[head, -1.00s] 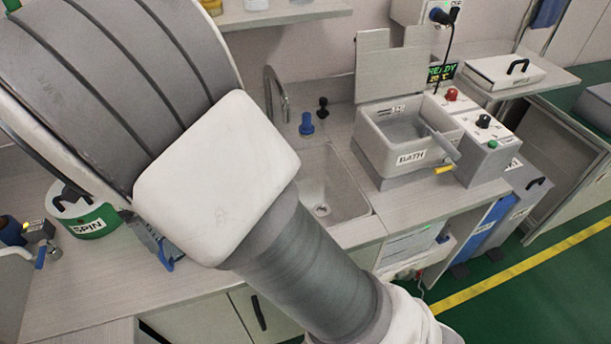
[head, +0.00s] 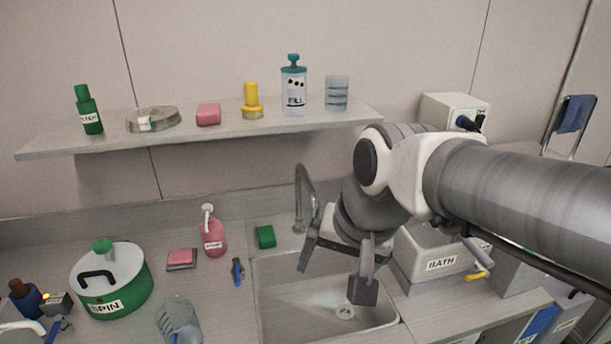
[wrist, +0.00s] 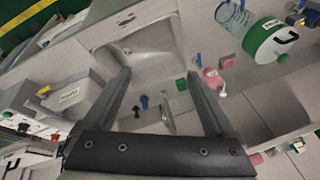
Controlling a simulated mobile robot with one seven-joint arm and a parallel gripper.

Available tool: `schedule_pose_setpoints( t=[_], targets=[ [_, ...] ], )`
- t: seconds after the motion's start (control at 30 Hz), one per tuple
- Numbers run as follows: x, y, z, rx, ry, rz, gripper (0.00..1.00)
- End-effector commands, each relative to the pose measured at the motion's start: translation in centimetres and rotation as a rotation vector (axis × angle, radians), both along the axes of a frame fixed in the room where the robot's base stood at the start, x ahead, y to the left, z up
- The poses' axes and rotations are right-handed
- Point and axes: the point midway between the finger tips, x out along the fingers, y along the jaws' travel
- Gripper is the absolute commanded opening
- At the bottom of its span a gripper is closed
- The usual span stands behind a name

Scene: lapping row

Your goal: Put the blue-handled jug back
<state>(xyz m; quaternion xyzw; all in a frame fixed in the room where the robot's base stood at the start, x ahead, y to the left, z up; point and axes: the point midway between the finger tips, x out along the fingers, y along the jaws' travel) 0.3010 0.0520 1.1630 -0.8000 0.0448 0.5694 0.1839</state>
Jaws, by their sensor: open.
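A grey, see-through ribbed jug (head: 180,320) stands on the counter left of the sink, near the bottom edge of the head view. A bit of blue shows low at its left side, probably its handle; the rest is cut off by the frame. It also shows at the top of the wrist view (wrist: 233,20), beside the green drum. My gripper (head: 338,265) is open and empty above the sink, to the right of the jug and well apart from it. In the wrist view its two fingers (wrist: 153,75) are spread with nothing between them.
The wall shelf (head: 230,132) holds bottles, a dish and a clear beaker (head: 336,92). A green SPIN drum (head: 112,280), pink soap bottle (head: 212,235) and blue-handled tool (head: 237,270) stand on the counter. The tap (head: 300,200) rises behind the sink (head: 300,285); the BATH (head: 435,262) is right.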

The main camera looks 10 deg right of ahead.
Motion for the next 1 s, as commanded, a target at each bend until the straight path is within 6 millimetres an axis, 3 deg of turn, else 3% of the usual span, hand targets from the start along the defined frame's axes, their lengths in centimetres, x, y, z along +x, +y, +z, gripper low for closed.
schedule_pose_setpoints(
  t=[0.1, 0.33, 1.0],
  targets=[
    [-2.3, -2.5, 0.4, -0.095, -0.078, 0.101, 0.90],
    [-5.0, -4.9, 0.2, -0.242, -0.148, 0.239, 0.90],
    [-5.5, -5.2, 0.3, -0.272, -0.156, 0.269, 0.90]
  ],
)
